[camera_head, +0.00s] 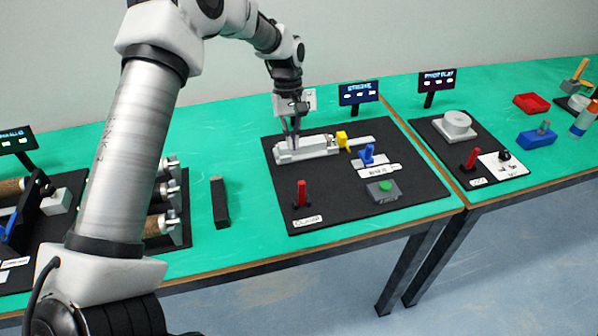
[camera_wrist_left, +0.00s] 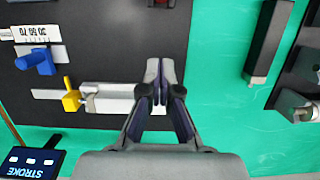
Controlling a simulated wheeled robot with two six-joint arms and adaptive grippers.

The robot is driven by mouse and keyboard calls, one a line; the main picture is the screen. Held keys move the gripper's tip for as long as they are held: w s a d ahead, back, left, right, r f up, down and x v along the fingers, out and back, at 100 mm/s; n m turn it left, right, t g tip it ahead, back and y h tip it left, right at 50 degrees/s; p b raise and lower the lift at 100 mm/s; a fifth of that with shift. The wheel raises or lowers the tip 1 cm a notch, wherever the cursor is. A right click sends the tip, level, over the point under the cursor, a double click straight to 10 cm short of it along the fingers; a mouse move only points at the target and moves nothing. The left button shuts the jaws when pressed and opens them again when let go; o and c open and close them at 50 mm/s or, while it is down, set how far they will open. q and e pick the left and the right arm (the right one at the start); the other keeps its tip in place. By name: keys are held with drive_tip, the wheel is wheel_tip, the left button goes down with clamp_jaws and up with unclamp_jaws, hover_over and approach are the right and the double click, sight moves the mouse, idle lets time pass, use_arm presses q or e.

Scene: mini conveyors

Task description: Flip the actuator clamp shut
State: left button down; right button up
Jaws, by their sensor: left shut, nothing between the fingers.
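The actuator (camera_head: 305,148) is a grey block with a rod and a yellow piece (camera_head: 342,139), lying on a black board (camera_head: 345,205). A red upright lever (camera_head: 301,193) stands at the board's front left, behind a white label that seems to read CLAMP (camera_head: 308,221). My left gripper (camera_head: 291,140) is shut and empty, pointing down at the actuator's left part; I cannot tell whether it touches. In the left wrist view its fingertips (camera_wrist_left: 158,72) overlap the end of the grey actuator body (camera_wrist_left: 115,98), and only a bit of the red lever (camera_wrist_left: 161,3) shows at the top edge.
A blue lever (camera_head: 367,154) and a green button on a grey box (camera_head: 384,190) stand on the board's right. A STROKE display (camera_head: 358,94) stands behind. A black bar (camera_head: 220,202) lies left of the board. Green table is clear between them.

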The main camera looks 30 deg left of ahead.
sight(302, 194)
use_arm(q)
drive_tip(key=x, duration=0.3)
drive_tip(key=s+p+x, duration=0.1)
drive_tip(key=x, duration=0.1)
drive_tip(key=shift+f, duration=0.1)
drive_tip(key=s+d, duration=0.1)
drive_tip(key=d+p, duration=0.1)
drive_tip(key=shift+s+d+f, duration=0.35)
drive_tip(key=shift+f, duration=0.05)
drive_tip(key=shift+s+d, duration=0.15)
drive_tip(key=shift+d, duration=0.1)
drive_tip(key=shift+s, duration=0.15)
